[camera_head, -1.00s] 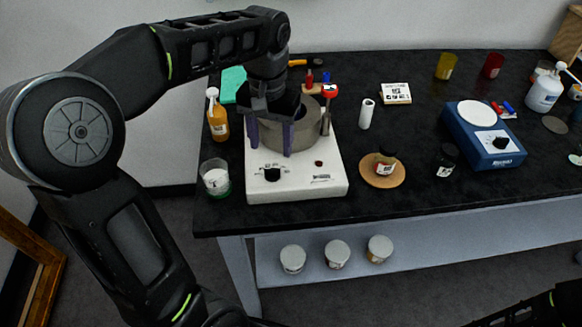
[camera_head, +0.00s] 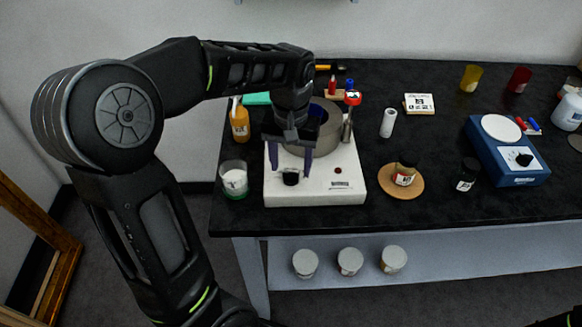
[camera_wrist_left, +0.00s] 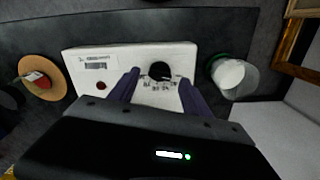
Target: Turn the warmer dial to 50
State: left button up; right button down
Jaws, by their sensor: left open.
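The white warmer (camera_head: 335,187) stands at the left front of the black table, a grey pot (camera_head: 322,135) on top. Its black dial (camera_head: 290,178) is on the front left; in the left wrist view the dial (camera_wrist_left: 160,71) has printed scale marks beside it, too small to read surely. My left gripper (camera_head: 291,163) is open and empty, pointing down just above and behind the dial, with one purple finger towards each side. In the left wrist view the fingers (camera_wrist_left: 157,92) flank the dial without visible contact.
An orange bottle (camera_head: 240,124) and a glass of white powder (camera_head: 234,180) stand left of the warmer. A corked mat with a jar (camera_head: 404,173) lies to the right. A blue device with a white plate (camera_head: 508,150) stands further right.

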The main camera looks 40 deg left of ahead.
aim_at(291, 177)
pick_arm(q)
jog(key=shift+f, duration=1.15)
jog(key=shift+c, duration=0.2)
grip_shut()
